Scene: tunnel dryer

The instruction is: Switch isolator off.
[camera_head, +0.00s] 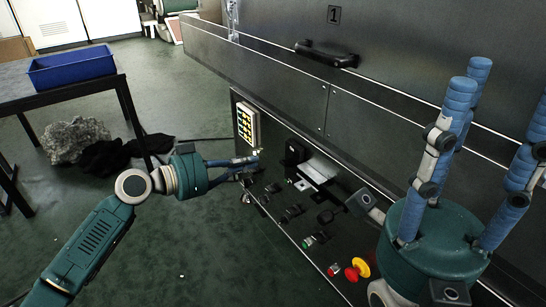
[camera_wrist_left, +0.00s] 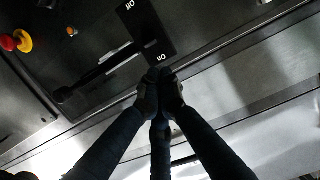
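The isolator is a black plate (camera_wrist_left: 148,32) marked "Off" and "On" on the dark machine front, seen in the left wrist view. A long dark handle (camera_wrist_left: 95,78) slants down and left beside it. In the head view a black block (camera_head: 294,152) on the panel appears to be the isolator. My left gripper (camera_head: 256,161) reaches the panel from the left. Its fingers (camera_wrist_left: 160,78) are drawn together at the plate's lower edge; contact is unclear and nothing shows between them. My right gripper (camera_head: 492,125) is open and empty, fingers spread upward, at the right.
A red emergency button (camera_head: 357,269) on a yellow base, a green button (camera_head: 308,242) and several dark switches sit low on the panel. A blue crate (camera_head: 72,69) stands on a table at left.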

